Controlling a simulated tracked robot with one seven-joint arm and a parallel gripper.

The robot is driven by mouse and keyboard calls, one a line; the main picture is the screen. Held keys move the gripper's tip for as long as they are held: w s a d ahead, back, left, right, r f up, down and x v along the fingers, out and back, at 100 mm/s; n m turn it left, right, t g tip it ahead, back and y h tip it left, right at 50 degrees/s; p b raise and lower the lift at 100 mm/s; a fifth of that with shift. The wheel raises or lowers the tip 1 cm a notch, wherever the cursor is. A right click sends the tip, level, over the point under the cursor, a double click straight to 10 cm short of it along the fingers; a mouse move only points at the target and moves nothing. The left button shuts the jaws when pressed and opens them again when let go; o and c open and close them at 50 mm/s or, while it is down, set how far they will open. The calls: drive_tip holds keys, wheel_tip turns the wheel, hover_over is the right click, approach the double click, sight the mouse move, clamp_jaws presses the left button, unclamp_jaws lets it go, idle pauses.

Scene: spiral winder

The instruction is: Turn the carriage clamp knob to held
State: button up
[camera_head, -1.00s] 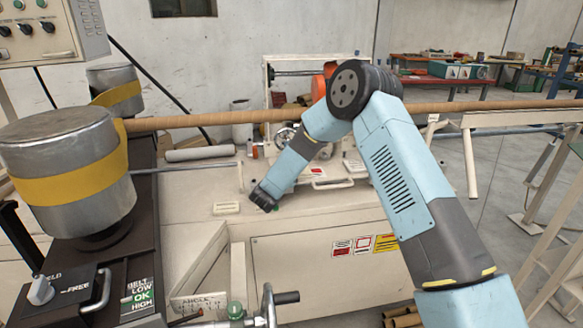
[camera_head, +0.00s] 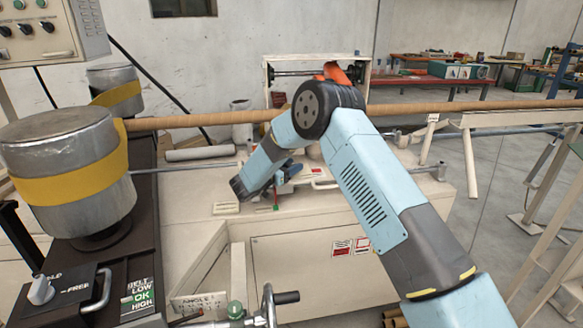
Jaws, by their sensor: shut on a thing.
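My gripper (camera_head: 284,176) is small in view, low over the cream machine deck (camera_head: 330,207), partly covered by my wrist. A small red and green piece (camera_head: 275,202) shows just below the jaws. Another grey knob (camera_head: 40,291), beside partly readable HELD and FREE lettering, stands at the lower left, well away from my gripper.
A long brown tube (camera_head: 440,114) crosses behind my arm. Two metal drums with a yellow belt, the nearer one (camera_head: 65,165) large, stand at left. A crank handle (camera_head: 285,298) sticks up at the front. An orange part (camera_head: 335,73) sits behind my arm.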

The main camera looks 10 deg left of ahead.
drive_tip(key=o, duration=1)
drive_tip(key=shift+v, duration=3.65)
drive_tip(key=shift+f, duration=0.1)
